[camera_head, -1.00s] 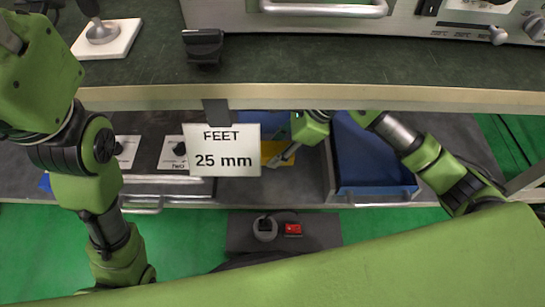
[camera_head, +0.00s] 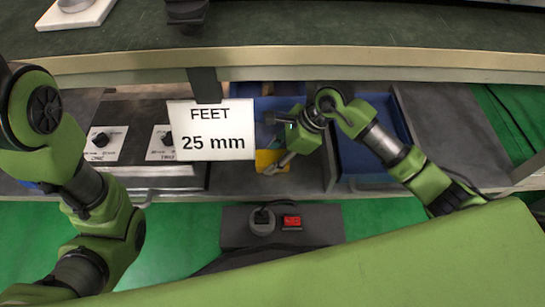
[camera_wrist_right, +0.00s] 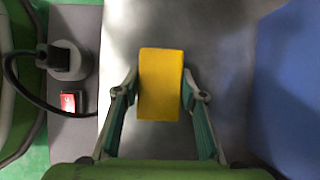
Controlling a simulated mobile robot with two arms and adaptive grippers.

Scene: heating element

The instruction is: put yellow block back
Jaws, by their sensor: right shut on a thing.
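The yellow block (camera_head: 265,157) shows in the head view just right of the sign, in the compartment area below the bench edge. My right gripper (camera_head: 274,166) is at the block, pointing down and to the left, and partly covers it. In the right wrist view the yellow block (camera_wrist_right: 161,84) stands between the two fingertips of my right gripper (camera_wrist_right: 160,90), which is shut on it. Grey floor of the compartment lies beneath; whether the block touches it I cannot tell. My left arm shows at the left, but its gripper is out of the picture.
A hanging sign (camera_head: 211,131) reading "FEET 25 mm" is close left of the right gripper. A blue bin (camera_head: 366,157) lies to the right, also seen in the wrist view (camera_wrist_right: 288,90). The bench edge (camera_head: 350,72) overhangs behind. A red switch (camera_head: 291,222) is in front.

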